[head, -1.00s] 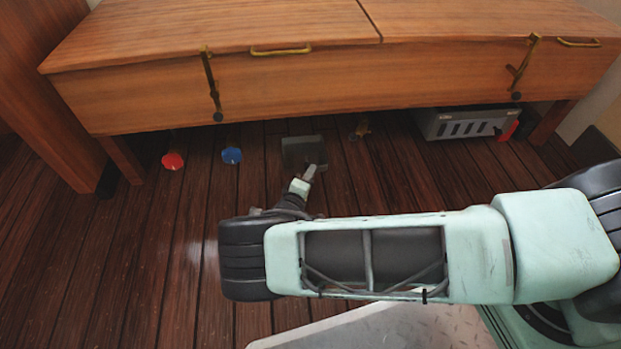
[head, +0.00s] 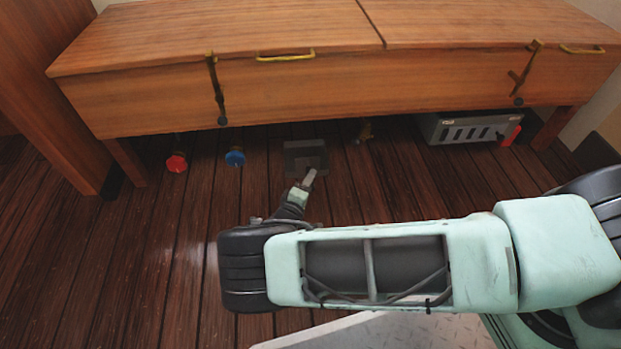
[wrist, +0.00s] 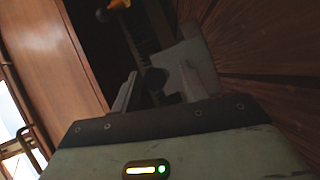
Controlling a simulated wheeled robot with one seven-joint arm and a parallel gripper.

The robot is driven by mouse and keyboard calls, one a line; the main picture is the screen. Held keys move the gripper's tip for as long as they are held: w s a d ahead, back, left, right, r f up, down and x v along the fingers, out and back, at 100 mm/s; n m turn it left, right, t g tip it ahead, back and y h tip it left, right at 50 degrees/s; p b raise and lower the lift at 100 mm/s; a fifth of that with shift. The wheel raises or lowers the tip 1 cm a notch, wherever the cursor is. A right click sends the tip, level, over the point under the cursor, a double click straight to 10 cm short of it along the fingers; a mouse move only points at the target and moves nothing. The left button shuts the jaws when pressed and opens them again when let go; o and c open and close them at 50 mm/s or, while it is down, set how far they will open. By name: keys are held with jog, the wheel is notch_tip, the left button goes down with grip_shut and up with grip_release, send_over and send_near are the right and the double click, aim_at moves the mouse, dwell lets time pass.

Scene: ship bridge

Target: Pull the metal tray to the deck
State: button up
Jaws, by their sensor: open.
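The metal tray (head: 293,150) is a small dark grey square piece on the plank deck (head: 190,235), near the front underside of the wooden bench. In the wrist view a pale grey plate (wrist: 198,62), likely part of the tray, stands between and beyond the fingers. My gripper (head: 309,177) is at the tray's near side and overlaps its lower edge in the head view. In the wrist view my gripper (wrist: 157,88) has its two fingers apart, with a black round knob between them. I cannot tell whether a finger touches the tray.
The bench (head: 330,85) overhangs the deck behind the tray. Under it are a red valve (head: 176,162), a blue valve (head: 235,157), a brass fitting (head: 365,131) and a grey slotted box (head: 468,128). The deck at left is clear.

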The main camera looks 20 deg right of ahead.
jog(key=p+v, duration=0.5)
jog(key=v, duration=1)
jog(key=shift+s+a, duration=0.2)
jog(key=shift+s, duration=0.1)
jog(key=shift+r, duration=0.2)
jog(key=s+r+m+g+y+p, duration=0.1)
jog(key=s+r+g+y+p, duration=0.3)
jog(key=r, duration=0.7)
jog(key=s+r+m+g, duration=0.1)
jog(key=s+r+g, duration=0.1)
jog(key=r+g, duration=0.65)
jog(key=s+r+m+g+y+p, duration=0.1)
jog(key=s+r+g+y+p, duration=0.15)
jog(key=r, duration=1.05)
jog(key=s+d+r+n+t+y+p, duration=0.1)
jog(key=s+d+r+y, duration=0.2)
jog(key=r, duration=0.4)
jog(key=s+d+r+p, duration=0.2)
jog(key=s+r, duration=0.2)
jog(key=r, duration=0.2)
jog(key=s+d+r+n+t+y+p, duration=0.1)
jog(key=s+d+r+y, duration=0.2)
jog(key=r, duration=0.4)
notch_tip(320, 180, up, 38)
jog(key=h+p, duration=0.1)
jog(key=p, duration=3.7)
jog(key=shift+s, duration=0.4)
jog(key=shift+d+r, duration=0.1)
jog(key=shift+r, duration=0.05)
